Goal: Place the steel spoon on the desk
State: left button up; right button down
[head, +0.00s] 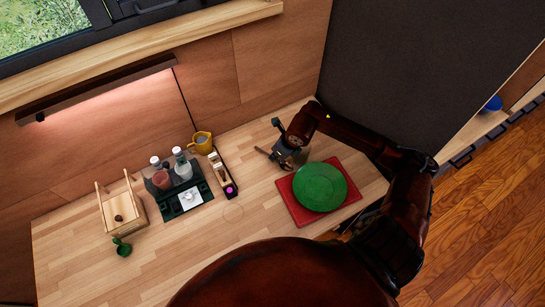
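The desk (75,240) is a light wooden top along the wall. My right gripper (277,158) is low over its right part, just left of a green plate (320,187) on a red mat (348,211). Its fingers are small and dark here, so I cannot tell whether they are open or shut. A thin brownish piece sticks out to the left by the fingers; I cannot tell whether it is a finger or a spoon. I cannot make out the steel spoon for certain. My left gripper is not in view.
A dark tray (208,189) holds bottles and a white item. A yellow mug (202,142), a narrow holder (223,176), a wooden stand (124,213) and a small green cup (122,248) stand on the left half. The front middle of the desk is clear.

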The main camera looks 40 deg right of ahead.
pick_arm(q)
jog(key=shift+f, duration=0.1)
pick_arm(e)
jog(key=shift+f, duration=0.15)
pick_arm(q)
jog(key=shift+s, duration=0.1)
pick_arm(e)
jog(key=shift+f, duration=0.1)
jog(key=c, duration=2.6)
grip_release()
jog(key=o, duration=0.4)
jog(key=shift+o, duration=0.2)
pick_arm(q)
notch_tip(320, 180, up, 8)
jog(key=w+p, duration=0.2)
jog(key=p, duration=0.6)
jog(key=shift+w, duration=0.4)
pick_arm(e)
jog(key=v, duration=1.2)
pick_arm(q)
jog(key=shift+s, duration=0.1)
